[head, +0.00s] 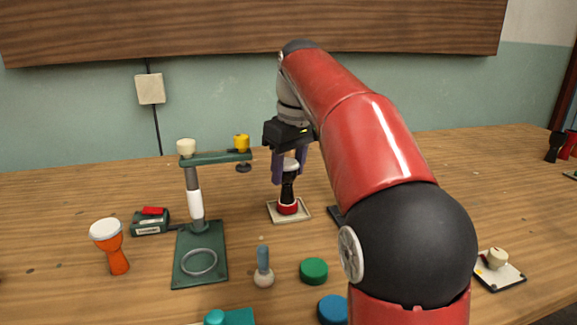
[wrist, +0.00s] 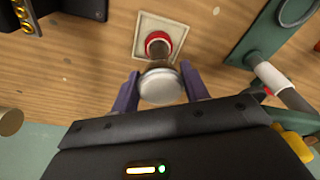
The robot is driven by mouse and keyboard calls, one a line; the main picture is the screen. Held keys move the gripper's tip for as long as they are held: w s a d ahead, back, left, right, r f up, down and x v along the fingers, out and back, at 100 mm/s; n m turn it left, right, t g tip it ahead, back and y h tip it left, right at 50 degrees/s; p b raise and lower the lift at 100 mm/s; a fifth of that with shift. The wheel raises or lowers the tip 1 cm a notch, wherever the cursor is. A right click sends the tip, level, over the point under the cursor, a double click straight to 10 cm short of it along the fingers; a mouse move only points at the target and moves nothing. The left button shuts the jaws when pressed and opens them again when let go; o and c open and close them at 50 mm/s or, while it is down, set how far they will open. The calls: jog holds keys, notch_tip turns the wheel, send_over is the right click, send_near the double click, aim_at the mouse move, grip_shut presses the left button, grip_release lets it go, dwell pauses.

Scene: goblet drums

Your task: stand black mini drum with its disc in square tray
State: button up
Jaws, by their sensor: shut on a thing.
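The black mini drum (head: 287,190) is upright, with a pale round top (wrist: 160,86) and a red disc-like part (head: 287,208) at its lower end. My gripper (head: 289,165) is shut on its upper part, one purple finger on each side; the fingers also show in the wrist view (wrist: 161,92). The drum's lower end is within the outline of the cream square tray (head: 275,214). The red part shows inside the tray's rim in the wrist view (wrist: 158,40). I cannot tell whether it touches the tray floor.
A green stand (head: 216,270) with an overhanging arm is left of the tray. An orange drum (head: 115,255), a green-and-red box (head: 150,224), a grey-handled piece (head: 264,270), a green disc (head: 313,269) and a blue disc (head: 332,309) lie around. A small board (head: 505,278) is at right.

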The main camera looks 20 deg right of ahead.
jog(key=shift+f, duration=0.3)
jog(key=o, duration=0.8)
jog(key=shift+o, duration=0.2)
